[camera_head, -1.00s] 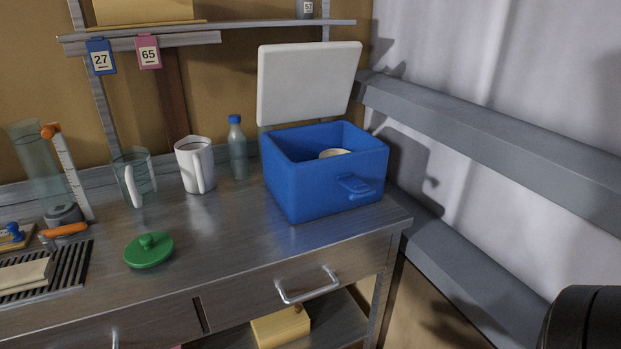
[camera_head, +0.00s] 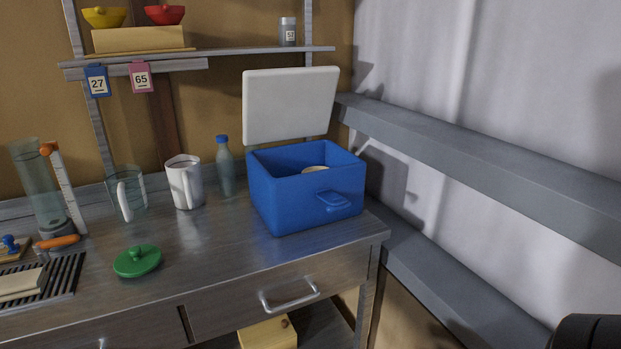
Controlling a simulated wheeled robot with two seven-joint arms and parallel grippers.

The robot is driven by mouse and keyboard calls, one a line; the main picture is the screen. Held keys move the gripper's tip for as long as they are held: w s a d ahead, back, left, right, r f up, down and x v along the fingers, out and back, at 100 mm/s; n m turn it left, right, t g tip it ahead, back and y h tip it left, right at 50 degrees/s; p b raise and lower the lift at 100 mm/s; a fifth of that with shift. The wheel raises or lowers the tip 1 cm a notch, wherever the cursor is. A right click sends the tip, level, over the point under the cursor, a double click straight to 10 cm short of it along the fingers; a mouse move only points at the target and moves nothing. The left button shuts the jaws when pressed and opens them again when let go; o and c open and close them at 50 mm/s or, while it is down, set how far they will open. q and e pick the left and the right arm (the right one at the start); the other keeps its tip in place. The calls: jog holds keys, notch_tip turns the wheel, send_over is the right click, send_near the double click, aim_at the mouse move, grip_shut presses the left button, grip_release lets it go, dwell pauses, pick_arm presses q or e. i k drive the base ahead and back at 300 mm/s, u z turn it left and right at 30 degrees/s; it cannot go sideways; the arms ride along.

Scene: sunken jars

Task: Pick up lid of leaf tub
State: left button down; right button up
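A green round lid with a small knob (camera_head: 138,262) lies flat on the steel counter, left of the blue box. No tub marked with a leaf can be made out. A blue cooler box (camera_head: 290,205) stands open on the counter's right, its white lid (camera_head: 291,106) raised behind it. A pale round thing (camera_head: 316,170) shows inside the box, mostly hidden by its walls. Neither of my grippers shows; only a dark part of mine is at the lower right corner.
A white pitcher (camera_head: 185,184), a clear jug (camera_head: 127,195) and a blue-capped bottle (camera_head: 225,168) stand at the back of the counter (camera_head: 215,255). A black rack (camera_head: 62,280) lies at left. The counter between lid and box is clear. Grey rails (camera_head: 480,145) run along the right wall.

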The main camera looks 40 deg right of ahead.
aim_at(140, 260)
jog(key=z, duration=0.65)
jog(key=i, duration=0.7)
jog(key=z, duration=0.8)
